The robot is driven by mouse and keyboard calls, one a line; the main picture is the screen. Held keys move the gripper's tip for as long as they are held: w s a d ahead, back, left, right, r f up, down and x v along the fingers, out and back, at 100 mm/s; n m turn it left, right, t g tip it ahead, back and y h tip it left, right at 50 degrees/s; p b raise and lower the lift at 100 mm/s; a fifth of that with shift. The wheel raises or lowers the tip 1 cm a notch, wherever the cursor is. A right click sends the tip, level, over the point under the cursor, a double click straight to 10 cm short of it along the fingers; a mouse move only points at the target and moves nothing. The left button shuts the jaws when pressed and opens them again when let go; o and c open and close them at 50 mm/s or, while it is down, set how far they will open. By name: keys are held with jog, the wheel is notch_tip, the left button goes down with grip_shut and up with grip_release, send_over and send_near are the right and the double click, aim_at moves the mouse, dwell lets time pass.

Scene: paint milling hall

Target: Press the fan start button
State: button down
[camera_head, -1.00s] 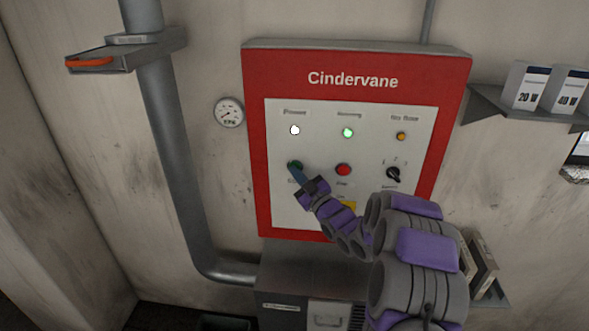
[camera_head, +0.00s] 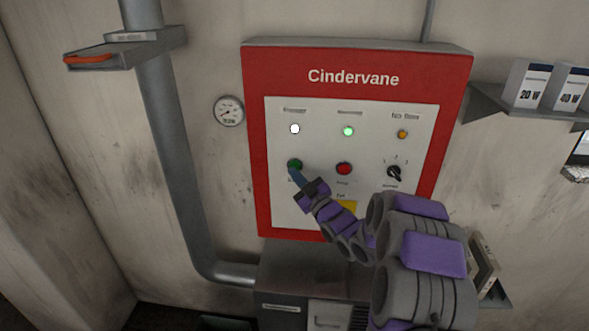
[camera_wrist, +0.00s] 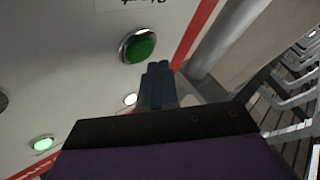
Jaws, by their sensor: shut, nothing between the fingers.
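The green button (camera_head: 295,165) sits at the left of the lower row on the white face of the red-framed Cindervane panel (camera_head: 258,150). It also shows in the wrist view (camera_wrist: 138,46), as a green cap in a metal ring. My gripper (camera_head: 297,174) is shut and empty, its fingertips just below and right of the button in the head view. In the wrist view the shut fingers (camera_wrist: 158,68) end close beside the button; I cannot tell whether they touch it. The label under the button is partly hidden by my gripper.
A red button (camera_head: 344,169) and a black rotary switch (camera_head: 394,173) sit to the right. Above are white (camera_head: 295,129), green (camera_head: 348,131) and amber (camera_head: 402,134) lamps; white and green look lit. A pipe (camera_head: 170,150) and gauge (camera_head: 229,111) are left, a shelf (camera_head: 500,108) right.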

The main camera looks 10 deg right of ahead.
jog(key=s+b, duration=0.1)
jog(key=s+a, duration=0.1)
jog(key=s, duration=0.1)
jog(key=s+b, duration=0.1)
jog(key=shift+s+a+b, duration=0.3)
jog(key=shift+s+b, duration=0.05)
jog(key=shift+s, duration=0.05)
jog(key=shift+w, duration=0.1)
dwell(0.6)
jog(key=s+d+f+m+g+h+b, duration=0.1)
jog(key=s+d+f+m+g+h, duration=0.15)
jog(key=s+f+g+h, duration=0.4)
jog(key=s+d+f+m+g+h+b, duration=0.2)
jog(key=s+f+m+g+h, duration=0.15)
jog(key=s, duration=0.65)
jog(key=s+a+m+g, duration=0.1)
jog(key=s+g, duration=0.2)
jog(key=s, duration=0.8)
jog(key=s+a+m+g+b, duration=0.1)
jog(key=s+g, duration=0.3)
jog(key=s, duration=0.7)
jog(key=s+a+f+m+g+y, duration=0.1)
jog(key=s+g, duration=0.3)
jog(key=s, duration=0.8)
jog(key=shift+a+m+b, duration=0.35)
jog(key=shift+a+m, duration=0.45)
jog(key=shift+a, duration=0.1)
